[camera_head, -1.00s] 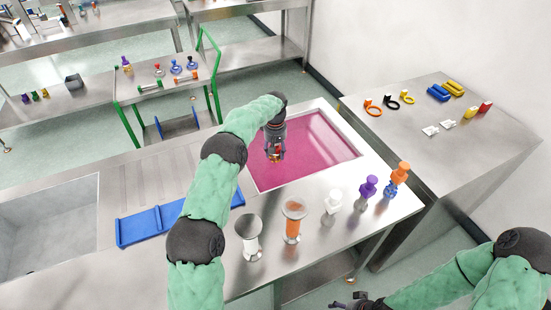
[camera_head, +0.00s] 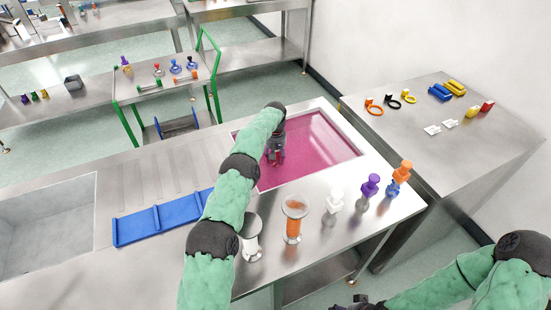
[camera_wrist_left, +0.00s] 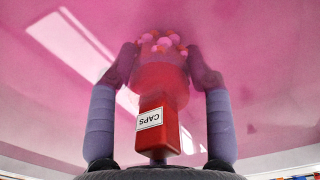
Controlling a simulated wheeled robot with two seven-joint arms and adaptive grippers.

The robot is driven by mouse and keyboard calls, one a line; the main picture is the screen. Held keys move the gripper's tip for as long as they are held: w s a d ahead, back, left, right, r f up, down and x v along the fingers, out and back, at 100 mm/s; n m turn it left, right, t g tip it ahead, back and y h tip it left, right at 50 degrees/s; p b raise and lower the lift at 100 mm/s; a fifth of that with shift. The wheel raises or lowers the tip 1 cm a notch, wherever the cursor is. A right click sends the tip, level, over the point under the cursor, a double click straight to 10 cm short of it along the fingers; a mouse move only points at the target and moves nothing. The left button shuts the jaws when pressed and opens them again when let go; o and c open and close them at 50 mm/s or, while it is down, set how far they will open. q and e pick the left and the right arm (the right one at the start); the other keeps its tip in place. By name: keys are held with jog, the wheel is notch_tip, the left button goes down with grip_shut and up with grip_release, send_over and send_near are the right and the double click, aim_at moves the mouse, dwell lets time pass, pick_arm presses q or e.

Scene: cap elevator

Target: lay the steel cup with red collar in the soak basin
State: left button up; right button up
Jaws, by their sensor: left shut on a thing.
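My left gripper (camera_head: 275,160) points down at the left part of the soak basin (camera_head: 243,124), a sunken basin of pink liquid. It is shut on a red piece (camera_wrist_left: 158,128) with a white CAPS label, also seen in the left wrist view. The piece has a narrow block near the palm and a wider round part between the fingertips, with several small pink and orange balls at its far end. My right gripper (camera_head: 360,301) is cut off at the bottom edge.
A steel-grey cup (camera_head: 251,238), a clear cup with orange inside (camera_head: 293,222), and white (camera_head: 334,202), purple (camera_head: 370,187) and orange-blue (camera_head: 398,177) pieces line the counter's front. A blue tray (camera_head: 165,222) lies left of my arm. A side table (camera_head: 450,165) stands right.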

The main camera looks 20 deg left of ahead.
dwell(0.3)
pick_arm(q)
jog(key=shift+f, duration=0.2)
jog(key=o, duration=1.4)
notch_tip(320, 180, up, 12)
jog(key=p, duration=0.3)
jog(key=shift+r, duration=0.15)
